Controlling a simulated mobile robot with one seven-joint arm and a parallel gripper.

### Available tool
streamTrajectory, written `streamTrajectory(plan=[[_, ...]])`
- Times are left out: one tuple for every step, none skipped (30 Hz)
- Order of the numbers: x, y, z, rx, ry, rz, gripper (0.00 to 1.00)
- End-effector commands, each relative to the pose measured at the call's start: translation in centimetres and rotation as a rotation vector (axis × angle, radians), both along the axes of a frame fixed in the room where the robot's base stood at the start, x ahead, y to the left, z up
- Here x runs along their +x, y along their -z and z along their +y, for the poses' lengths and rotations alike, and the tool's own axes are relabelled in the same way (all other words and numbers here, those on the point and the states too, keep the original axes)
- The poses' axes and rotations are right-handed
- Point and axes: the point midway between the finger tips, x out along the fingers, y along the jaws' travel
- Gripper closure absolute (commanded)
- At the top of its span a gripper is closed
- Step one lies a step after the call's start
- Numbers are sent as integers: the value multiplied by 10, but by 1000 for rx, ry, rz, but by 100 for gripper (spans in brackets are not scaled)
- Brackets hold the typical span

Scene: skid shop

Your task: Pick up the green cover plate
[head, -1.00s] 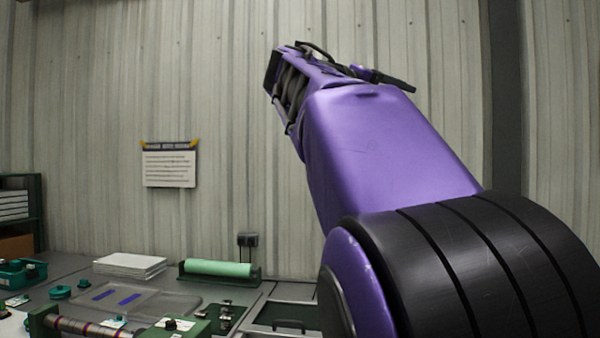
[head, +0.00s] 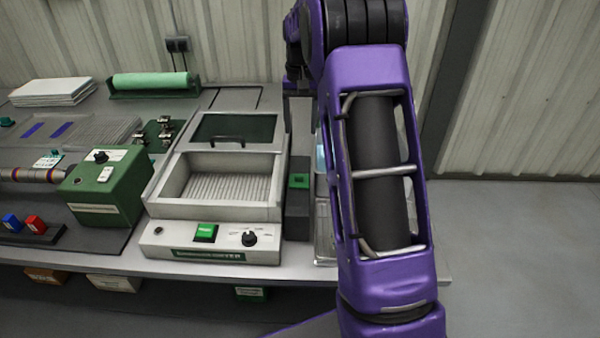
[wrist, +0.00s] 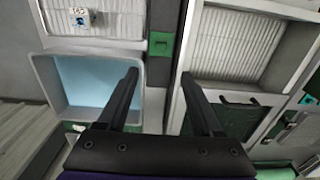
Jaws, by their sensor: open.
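A dark green panel with a black handle (head: 238,124) lies over the back of the white dryer-like unit (head: 215,212). It also shows in the wrist view (wrist: 240,122), partly behind my right finger. I cannot tell for sure which of the two is the green cover plate. My gripper (wrist: 160,77) is open and empty, its fingers spread above the gap between the unit and a blue-bottomed basin. In the head view my arm hides it.
The blue-bottomed basin (wrist: 98,78) stands left in the wrist view, mostly hidden by my arm in the head view. A green control box (head: 103,190), a green roll (head: 155,80) and stacked white sheets (head: 53,91) stand left on the bench. Floor right of the bench is clear.

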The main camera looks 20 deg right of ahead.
Motion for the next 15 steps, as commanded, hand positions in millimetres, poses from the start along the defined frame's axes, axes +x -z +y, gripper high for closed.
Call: streamTrajectory(plan=[[-1, 12, 0, 0, 0, 5, 32], [-1, 18, 0, 0, -1, 5, 32], [-1, 27, 0, 0, -1, 4, 32], [-1, 34, 0, -1, -1, 6, 32], [-1, 40, 0, -1, -1, 5, 32], [-1, 49, 0, -1, -1, 5, 32], [-1, 56, 0, -1, -1, 5, 32], [-1, 62, 0, -2, -1, 5, 32], [-1, 71, 0, -3, -1, 4, 32], [-1, 77, 0, -3, -1, 4, 32], [-1, 83, 0, -3, -1, 3, 32], [-1, 89, 0, -3, -1, 4, 32], [-1, 94, 0, -3, -1, 3, 32], [0, 98, 0, -3, -1, 2, 32], [0, 102, 0, -3, -1, 2, 32]])
